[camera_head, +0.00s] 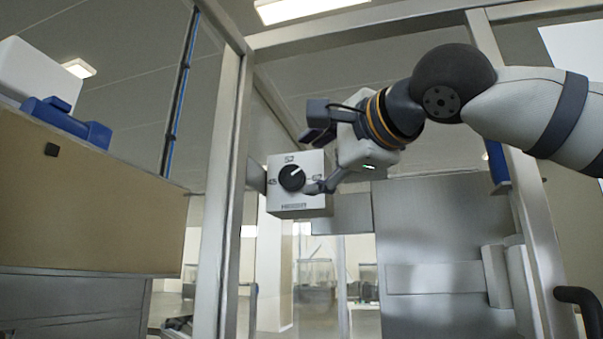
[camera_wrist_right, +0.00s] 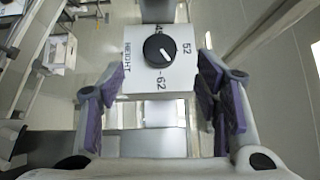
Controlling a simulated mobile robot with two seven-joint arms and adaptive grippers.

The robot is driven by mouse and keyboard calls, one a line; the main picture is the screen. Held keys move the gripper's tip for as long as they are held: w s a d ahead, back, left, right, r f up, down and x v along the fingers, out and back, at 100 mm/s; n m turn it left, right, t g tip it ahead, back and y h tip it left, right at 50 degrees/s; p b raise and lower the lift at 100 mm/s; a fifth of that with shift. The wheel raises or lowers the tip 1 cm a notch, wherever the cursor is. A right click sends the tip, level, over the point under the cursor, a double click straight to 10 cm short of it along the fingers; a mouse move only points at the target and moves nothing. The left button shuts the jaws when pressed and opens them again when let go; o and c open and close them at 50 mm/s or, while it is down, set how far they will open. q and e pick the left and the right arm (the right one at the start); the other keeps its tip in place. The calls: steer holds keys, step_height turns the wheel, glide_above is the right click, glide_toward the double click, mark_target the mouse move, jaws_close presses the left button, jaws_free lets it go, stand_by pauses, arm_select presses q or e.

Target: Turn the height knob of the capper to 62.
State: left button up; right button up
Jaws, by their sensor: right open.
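The height control is a pale box (camera_head: 313,201) with a round black knob (camera_head: 291,177). In the head view its face reads 52 at the top and 62 at the right, and the knob's white mark points up and right, between them. In the right wrist view the knob (camera_wrist_right: 159,50) has its mark between 52 and 62. My right gripper (camera_head: 320,187) is just right of the knob, in front of the box. In the right wrist view its purple-padded fingers (camera_wrist_right: 160,88) are apart on both sides of the box, with nothing between them touching the knob. My left gripper is not in view.
A metal post (camera_head: 225,170) rises left of the box. A tan cabinet (camera_head: 85,205) with a blue part (camera_head: 66,121) on top stands at the left.

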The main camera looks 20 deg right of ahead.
mark_target(292, 177)
steer(key=w, duration=0.3)
steer(key=w+a, duration=0.1)
steer(key=w, duration=0.2)
steer(key=shift+w+a+r, duration=0.15)
steer(key=shift+w, duration=0.05)
steer(key=c, duration=1.2)
steer(key=shift+o, duration=0.2)
steer(key=m+t, duration=0.2)
steer(key=f+m+t+h, duration=0.1)
steer(key=m, duration=0.1)
steer(key=shift+w+a+f+m+t+b, duration=0.1)
steer(key=shift+w+m+t+b, duration=0.1)
steer(key=shift+m+t+b, duration=0.15)
steer(key=shift+s+m+t, duration=0.1)
steer(key=shift+m+t, duration=0.25)
steer(key=shift+m, duration=0.1)
